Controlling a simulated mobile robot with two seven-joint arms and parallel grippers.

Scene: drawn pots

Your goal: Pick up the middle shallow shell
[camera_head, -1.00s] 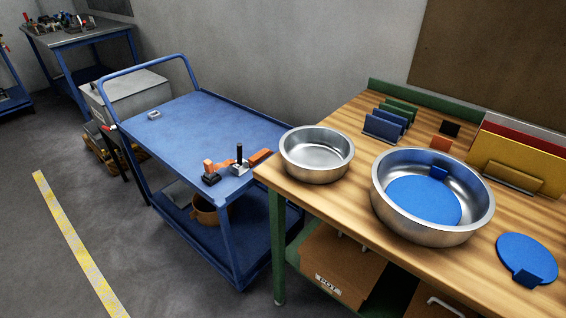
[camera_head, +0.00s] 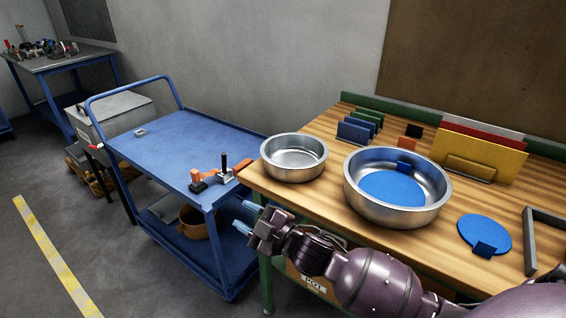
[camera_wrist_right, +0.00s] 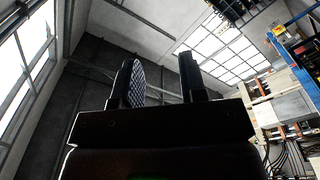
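Two round, open metal shells stand on the wooden table in the head view. The smaller shell (camera_head: 294,172) is at the table's left end and looks empty. The larger shell (camera_head: 397,214) is to its right, with a blue disc (camera_head: 393,188) with a tab inside. I cannot tell which of them is the middle one. My right gripper (camera_head: 247,217) is in front of the table's left corner, below the smaller shell and apart from it. Its fingers are spread and empty, also in the right wrist view (camera_wrist_right: 162,78). My left gripper is out of view.
Another blue disc (camera_head: 484,232) lies right of the larger shell, near a grey frame (camera_head: 530,240). Upright coloured panels (camera_head: 480,150) stand at the table's back. A blue cart (camera_head: 170,150) with small clamp-like items (camera_head: 212,175) is on the left.

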